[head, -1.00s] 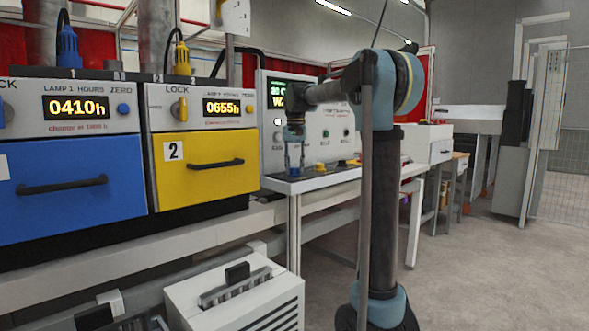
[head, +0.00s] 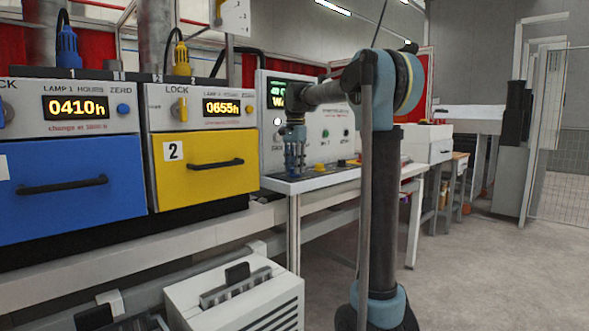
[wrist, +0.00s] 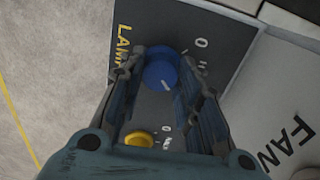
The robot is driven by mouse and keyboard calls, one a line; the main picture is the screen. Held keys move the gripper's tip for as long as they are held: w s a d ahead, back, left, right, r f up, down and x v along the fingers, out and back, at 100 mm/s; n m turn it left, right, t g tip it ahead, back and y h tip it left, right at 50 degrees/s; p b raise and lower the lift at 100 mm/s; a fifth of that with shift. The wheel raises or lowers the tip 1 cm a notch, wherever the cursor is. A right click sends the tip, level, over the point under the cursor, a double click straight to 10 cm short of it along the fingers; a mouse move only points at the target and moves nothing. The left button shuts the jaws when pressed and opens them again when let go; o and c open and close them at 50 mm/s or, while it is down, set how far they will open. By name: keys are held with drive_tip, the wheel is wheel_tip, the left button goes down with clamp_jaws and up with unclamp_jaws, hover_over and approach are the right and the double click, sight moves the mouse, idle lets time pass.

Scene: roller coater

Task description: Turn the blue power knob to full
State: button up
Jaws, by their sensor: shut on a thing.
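The blue power knob (wrist: 160,74) sits on the dark lamp panel (wrist: 205,35) in the wrist view, with a short white mark towards its lower right. My gripper (wrist: 160,66) has one finger on each side of the knob and is shut on it. A "0" is printed to the upper right of the knob. In the head view my gripper (head: 294,168) points down at the console's front ledge, and I cannot make out the blue knob there.
A yellow knob (wrist: 138,139) sits close to the blue one, between my fingers' bases in the wrist view. A white panel marked "FAN" (wrist: 285,135) lies at the right. The console (head: 335,115) with its lit display rises just behind my gripper.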

drive_tip(key=shift+o, duration=0.2)
drive_tip(key=shift+w+m, duration=0.1)
drive_tip(key=shift+m, duration=0.2)
drive_tip(key=shift+c, duration=0.2)
drive_tip(key=o, duration=1.1)
drive_tip(key=shift+r, duration=0.1)
wheel_tip(320, 180, up, 12)
drive_tip(key=shift+f, duration=0.15)
